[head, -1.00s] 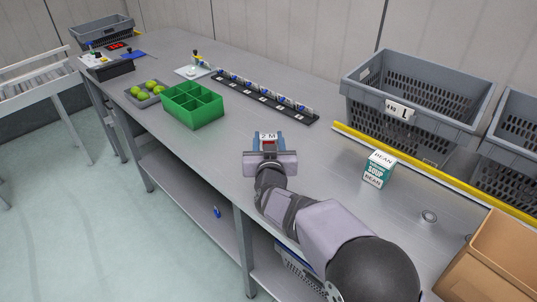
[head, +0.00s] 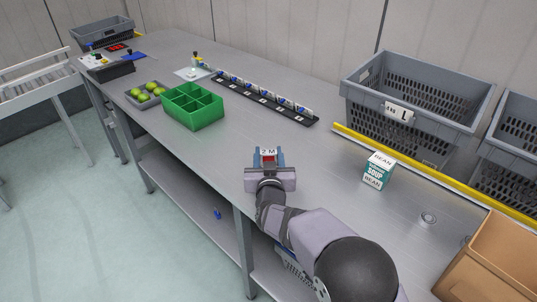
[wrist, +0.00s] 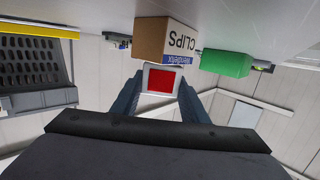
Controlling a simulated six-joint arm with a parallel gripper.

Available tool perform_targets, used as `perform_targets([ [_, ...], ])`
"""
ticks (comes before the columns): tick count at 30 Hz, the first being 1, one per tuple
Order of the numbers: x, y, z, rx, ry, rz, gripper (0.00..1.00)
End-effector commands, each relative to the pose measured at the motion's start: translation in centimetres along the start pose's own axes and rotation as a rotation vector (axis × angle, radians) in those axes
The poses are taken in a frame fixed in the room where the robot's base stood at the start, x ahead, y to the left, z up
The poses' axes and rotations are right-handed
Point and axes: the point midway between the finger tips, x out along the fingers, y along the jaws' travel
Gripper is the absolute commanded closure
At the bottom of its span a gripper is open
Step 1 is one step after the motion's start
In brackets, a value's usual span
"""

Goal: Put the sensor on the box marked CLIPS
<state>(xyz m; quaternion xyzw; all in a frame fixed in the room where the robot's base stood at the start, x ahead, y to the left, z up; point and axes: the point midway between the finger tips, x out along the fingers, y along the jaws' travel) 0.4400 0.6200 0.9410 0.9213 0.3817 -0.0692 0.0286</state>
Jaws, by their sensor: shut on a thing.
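The sensor (wrist: 161,80) shows in the wrist view as a small block with a red face and white rim. It sits between the blue fingers of my gripper (wrist: 156,96), which is shut on it. In the head view my gripper (head: 268,164) is over the near part of the bench, with a white "2 M" label and red showing between its fingers. The brown box marked CLIPS (wrist: 151,38), with a blue strip, stands beyond the sensor in the upside-down wrist view. The sensor's edge overlaps it there; contact cannot be told. I cannot make out this box in the head view.
A green divided bin (head: 193,107) stands left of my gripper. Grey totes (head: 415,100) stand behind a yellow rail (head: 435,171). Bare bench lies between.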

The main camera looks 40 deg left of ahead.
Motion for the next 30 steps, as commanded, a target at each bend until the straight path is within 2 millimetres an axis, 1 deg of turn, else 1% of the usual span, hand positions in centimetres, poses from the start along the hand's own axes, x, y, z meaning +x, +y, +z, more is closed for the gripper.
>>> perform_targets([
  [3,0.1,0.0,0.4,0.000,0.001,0.000,0.86],
  [4,0.1,0.0,0.4,0.000,0.000,0.000,0.57],
  [5,0.1,0.0,0.3,0.000,0.000,0.000,0.50],
  [6,0.0,0.0,0.3,0.000,0.000,0.000,0.41],
  [15,0.0,0.0,0.3,0.000,0.000,0.000,0.41],
  [20,-0.1,0.0,-0.2,0.000,0.000,0.000,0.41],
  [26,-1.6,-0.1,0.0,0.000,0.000,0.000,0.41],
  [30,-3.4,0.0,0.0,0.000,0.000,-0.001,0.41],
])
